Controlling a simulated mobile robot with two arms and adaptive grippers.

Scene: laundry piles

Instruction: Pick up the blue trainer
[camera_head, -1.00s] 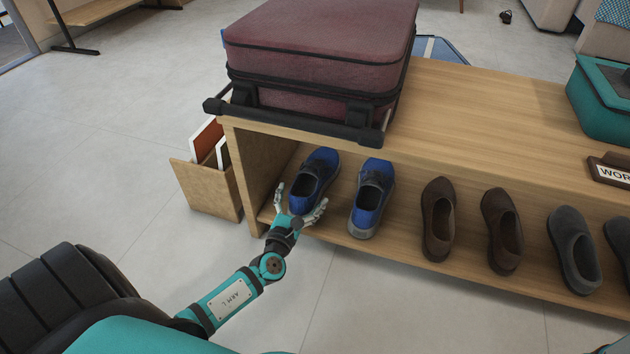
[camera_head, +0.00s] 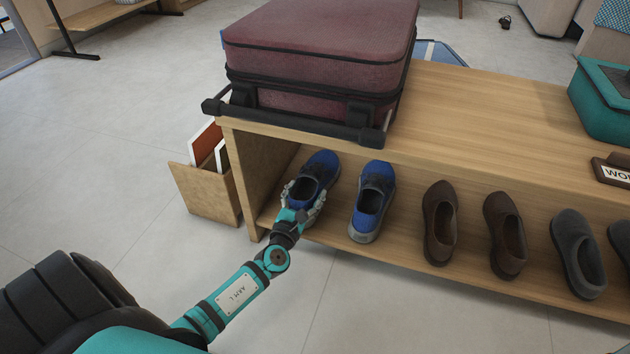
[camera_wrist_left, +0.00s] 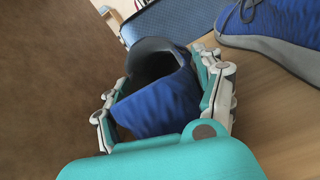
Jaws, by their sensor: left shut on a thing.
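Two blue trainers stand side by side on the shelf under the wooden bench. The left blue trainer (camera_head: 320,170) is at the shelf's left end, and my left gripper (camera_head: 303,197) is shut on its near end, a finger on each side. In the left wrist view this blue trainer (camera_wrist_left: 160,103) fills the space between the fingers of the gripper (camera_wrist_left: 165,95). It appears to rest on the shelf still. The other blue trainer (camera_head: 372,200) stands just to the right, apart from the gripper; it also shows in the left wrist view (camera_wrist_left: 275,28). My right gripper is not in view.
Brown shoes (camera_head: 440,222) and grey shoes (camera_head: 578,250) stand further right on the shelf. A maroon suitcase (camera_head: 320,50) lies on the bench top (camera_head: 490,115) above. A brown box (camera_head: 207,190) with boards stands left of the bench. The floor in front is clear.

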